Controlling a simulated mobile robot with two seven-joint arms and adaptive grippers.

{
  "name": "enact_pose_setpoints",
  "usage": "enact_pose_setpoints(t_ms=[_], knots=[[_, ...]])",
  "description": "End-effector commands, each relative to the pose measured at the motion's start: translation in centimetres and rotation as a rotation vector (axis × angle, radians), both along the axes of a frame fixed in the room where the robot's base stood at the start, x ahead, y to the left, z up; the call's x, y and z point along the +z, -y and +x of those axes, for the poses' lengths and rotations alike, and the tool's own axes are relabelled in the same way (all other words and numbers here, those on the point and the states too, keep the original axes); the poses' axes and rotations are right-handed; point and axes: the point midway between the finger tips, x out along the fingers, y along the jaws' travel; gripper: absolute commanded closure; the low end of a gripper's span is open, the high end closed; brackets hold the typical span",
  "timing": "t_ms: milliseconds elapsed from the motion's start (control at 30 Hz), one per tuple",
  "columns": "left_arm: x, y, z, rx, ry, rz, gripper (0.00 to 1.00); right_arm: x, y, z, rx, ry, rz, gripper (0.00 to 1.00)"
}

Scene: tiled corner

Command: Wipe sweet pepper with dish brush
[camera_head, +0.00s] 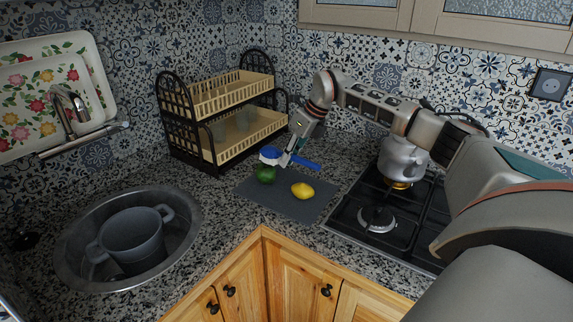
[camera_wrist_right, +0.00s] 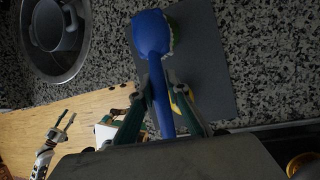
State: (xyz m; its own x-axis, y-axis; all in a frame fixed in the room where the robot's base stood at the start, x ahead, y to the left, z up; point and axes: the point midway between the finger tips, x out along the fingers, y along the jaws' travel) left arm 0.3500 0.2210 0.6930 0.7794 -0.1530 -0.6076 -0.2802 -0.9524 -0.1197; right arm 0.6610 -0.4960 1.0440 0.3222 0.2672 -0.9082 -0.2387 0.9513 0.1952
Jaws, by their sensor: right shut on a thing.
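The green sweet pepper (camera_head: 266,174) lies on a dark grey mat (camera_head: 283,208) on the counter. The blue dish brush (camera_head: 270,155) is held level just above the pepper, its handle pointing right; whether its bristles touch the pepper cannot be told. My right gripper (camera_head: 289,157) is shut on the brush handle (camera_wrist_right: 164,112). In the right wrist view, the brush head (camera_wrist_right: 152,34) covers most of what lies behind it, with only a green edge showing. My left gripper (camera_wrist_right: 62,126) shows small in the right wrist view, its fingers apart and empty.
A yellow lemon (camera_head: 302,190) lies on the mat, right of the pepper. A two-tier rack (camera_head: 190,121) stands behind. A kettle (camera_head: 402,159) sits on the stove (camera_head: 352,215) at right. A grey pot (camera_head: 133,244) stands in the sink (camera_head: 72,262) at left.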

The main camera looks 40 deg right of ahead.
Motion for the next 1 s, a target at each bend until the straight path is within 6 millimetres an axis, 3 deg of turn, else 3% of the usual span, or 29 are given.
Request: enact_pose_setpoints(t_ms=[167,500,1000], knots=[[0.7,0.0,1.0,0.003,0.019,-0.001,0.60,2.0,0.4,-0.4,-0.005,0.006,0.000,1.00],[0.3,-0.3,0.4,-0.001,0.008,0.004,0.60,4.8,0.7,-1.2,-0.012,0.006,0.000,1.00],[0.0,-0.5,0.0,-0.007,0.002,0.012,0.60,5.1,0.7,-1.3,-0.011,0.005,0.000,1.00]])
